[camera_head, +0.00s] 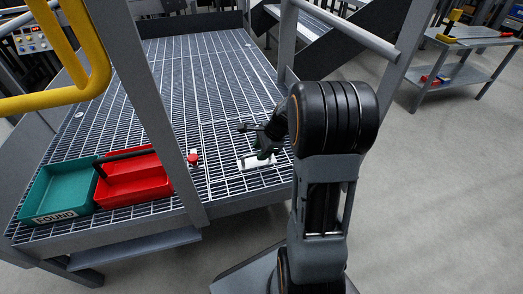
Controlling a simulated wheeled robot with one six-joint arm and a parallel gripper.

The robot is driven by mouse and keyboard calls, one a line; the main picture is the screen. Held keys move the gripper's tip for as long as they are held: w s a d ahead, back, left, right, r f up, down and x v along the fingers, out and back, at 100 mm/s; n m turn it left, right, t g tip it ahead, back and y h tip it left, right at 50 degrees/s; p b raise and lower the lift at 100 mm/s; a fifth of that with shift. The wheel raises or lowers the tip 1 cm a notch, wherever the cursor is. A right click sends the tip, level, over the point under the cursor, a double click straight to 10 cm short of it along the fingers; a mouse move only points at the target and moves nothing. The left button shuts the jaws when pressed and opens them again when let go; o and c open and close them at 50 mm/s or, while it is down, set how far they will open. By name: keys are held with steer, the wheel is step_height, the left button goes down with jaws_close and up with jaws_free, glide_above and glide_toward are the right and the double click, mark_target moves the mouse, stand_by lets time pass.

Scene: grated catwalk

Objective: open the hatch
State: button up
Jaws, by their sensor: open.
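The hatch seems to be a grated panel (222,180) set in the catwalk floor, lying flat and level with the grating around it. Its outline is hard to tell from the grating. A white plate (258,161) lies on the grating at its right part, partly behind my gripper. A small red knob-like piece (193,158) on a white base sits at the left. My gripper (246,128) is open and empty, above the grating just behind the white plate. My arm hides the grating's right edge, and I cannot tell whether the gripper touches anything.
A teal bin (57,187) labelled FOUND and a red tray (133,180) stand on the catwalk's front left. A grey post (150,95) and yellow rail (62,100) stand in front. A workbench (470,36) is at the far right. The grey floor (440,190) at right is clear.

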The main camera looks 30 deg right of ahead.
steer(key=shift+c, duration=0.2)
jaws_close()
steer(key=shift+r, duration=0.15)
